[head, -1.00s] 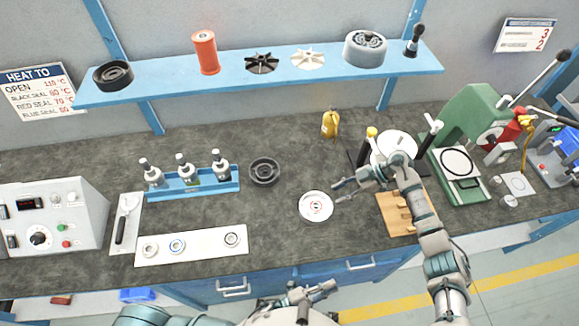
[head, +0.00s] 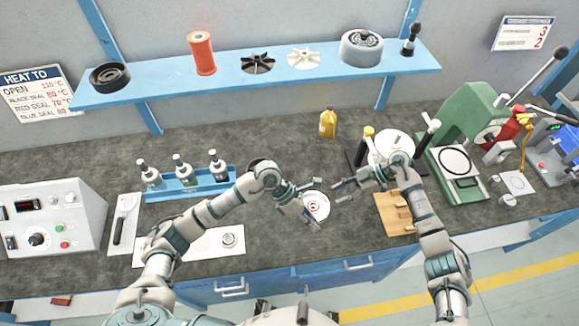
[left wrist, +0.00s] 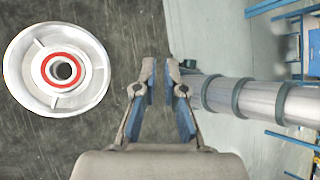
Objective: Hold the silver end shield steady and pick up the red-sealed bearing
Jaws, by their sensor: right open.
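The silver end shield (head: 325,208) lies on the dark bench top, partly covered by my left gripper in the head view. In the left wrist view the shield (left wrist: 22,72) is a round dish with ribs, left of the fingers. The red-sealed bearing (left wrist: 77,72) sits at its centre; its red ring (head: 314,205) also shows in the head view. My left gripper (head: 314,203) is over the shield's left side, its fingers (left wrist: 161,75) apart with nothing between them. My right gripper (head: 339,191) is open and empty, just right of the shield.
A white mat (head: 205,247) with one visible bearing (head: 228,239) lies partly under my left arm. A blue bottle rack (head: 200,187) stands behind it. A wooden block (head: 395,214) and green press (head: 470,110) are to the right.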

